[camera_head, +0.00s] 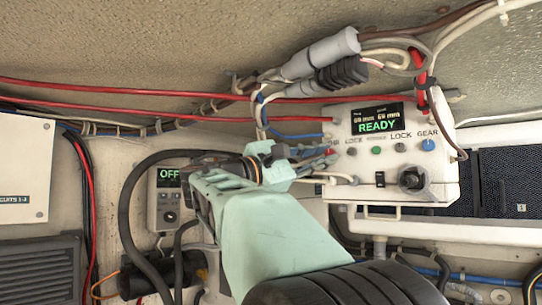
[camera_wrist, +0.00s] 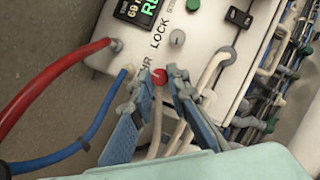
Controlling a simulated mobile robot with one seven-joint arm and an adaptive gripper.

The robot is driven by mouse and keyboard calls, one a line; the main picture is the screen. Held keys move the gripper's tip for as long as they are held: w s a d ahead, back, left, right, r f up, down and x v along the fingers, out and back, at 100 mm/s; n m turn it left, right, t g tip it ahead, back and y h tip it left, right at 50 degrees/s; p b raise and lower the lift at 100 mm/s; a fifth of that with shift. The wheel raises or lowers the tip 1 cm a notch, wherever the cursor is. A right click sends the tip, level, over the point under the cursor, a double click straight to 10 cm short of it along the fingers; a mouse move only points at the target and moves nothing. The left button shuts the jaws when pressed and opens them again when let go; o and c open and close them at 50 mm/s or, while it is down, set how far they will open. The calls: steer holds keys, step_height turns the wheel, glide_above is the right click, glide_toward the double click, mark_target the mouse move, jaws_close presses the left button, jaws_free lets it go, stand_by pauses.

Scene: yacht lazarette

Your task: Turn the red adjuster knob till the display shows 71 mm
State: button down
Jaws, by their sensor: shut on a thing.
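The red adjuster knob (camera_wrist: 158,77) sits on the front of a white control box (camera_head: 438,165), below a label ending in "HR". My gripper (camera_wrist: 160,84) has one finger on each side of the knob and is shut on it. In the head view my gripper (camera_head: 327,158) reaches the box's left part and mostly hides the knob. The display (camera_head: 378,117) on the box shows READY in green, with small figures above that seem to read 69 mm twice. In the wrist view the display (camera_wrist: 137,10) is cut off by the top edge.
Beside the knob are a grey knob (camera_wrist: 177,38), a green button (camera_head: 376,151), a blue knob (camera_head: 428,145) and a black switch (camera_head: 380,179). Red and blue cables enter the box at its left. A grey device showing OFF (camera_head: 169,177) hangs further left.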

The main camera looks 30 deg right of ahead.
steer(key=shift+w+r+m+g+y+p, duration=0.1)
steer(key=shift+m+g+y+p, duration=0.25)
steer(key=shift+m, duration=0.85)
steer(key=shift+r+m+g+y+p, duration=0.15)
steer(key=shift+m+y+p, duration=0.25)
steer(key=shift+m, duration=0.8)
steer(key=shift+f, duration=0.15)
steer(key=c, duration=1.8)
jaws_free()
steer(key=shift+c, duration=0.2)
steer(key=shift+a, duration=0.15)
steer(key=a+f, duration=0.1)
steer(key=a, duration=1)
steer(key=shift+a, duration=0.4)
steer(key=shift+f, duration=0.1)
